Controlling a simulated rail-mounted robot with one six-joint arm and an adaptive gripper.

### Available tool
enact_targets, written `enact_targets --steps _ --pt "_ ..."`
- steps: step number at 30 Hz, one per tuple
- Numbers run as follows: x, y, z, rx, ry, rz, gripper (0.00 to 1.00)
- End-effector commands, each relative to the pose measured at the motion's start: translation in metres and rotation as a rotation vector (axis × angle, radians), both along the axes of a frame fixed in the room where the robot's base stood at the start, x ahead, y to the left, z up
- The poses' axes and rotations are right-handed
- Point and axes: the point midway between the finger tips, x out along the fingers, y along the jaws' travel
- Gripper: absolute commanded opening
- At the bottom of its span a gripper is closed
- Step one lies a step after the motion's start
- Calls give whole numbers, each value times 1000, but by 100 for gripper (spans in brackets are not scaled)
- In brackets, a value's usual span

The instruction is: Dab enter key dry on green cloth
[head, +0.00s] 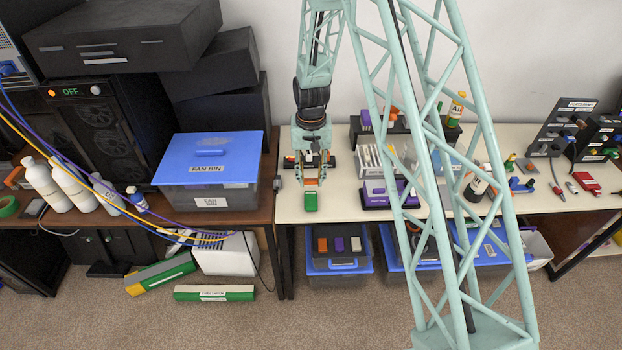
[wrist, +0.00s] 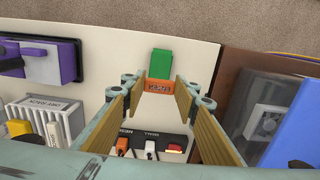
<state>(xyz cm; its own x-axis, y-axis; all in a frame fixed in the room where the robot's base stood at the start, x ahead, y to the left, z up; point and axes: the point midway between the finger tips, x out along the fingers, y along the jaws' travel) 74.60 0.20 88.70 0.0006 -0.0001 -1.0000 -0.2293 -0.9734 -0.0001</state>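My gripper (head: 311,182) is above the front part of the white table, shut on a small orange key with lettering, which I take as the enter key (wrist: 158,86). In the wrist view the key spans the gap between the two fingertips (wrist: 160,88). The green cloth (head: 310,203) looks like a small folded block near the table's front edge. It also shows in the wrist view (wrist: 161,63), just beyond the key. I cannot tell whether the key touches the cloth.
A dark holder (wrist: 140,148) with orange and white pieces lies below my fingers. A blue-lidded fan bin (head: 208,172) stands to the left on the brown table. A purple-and-white device (head: 385,195) and a white ribbed rack (head: 372,160) stand to the right.

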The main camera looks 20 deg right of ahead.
Motion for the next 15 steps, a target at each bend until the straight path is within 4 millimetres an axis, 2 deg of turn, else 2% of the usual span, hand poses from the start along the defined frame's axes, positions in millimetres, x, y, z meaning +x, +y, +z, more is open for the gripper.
enact_targets --steps 15 --pt "0 0 -30 0 0 0 24"
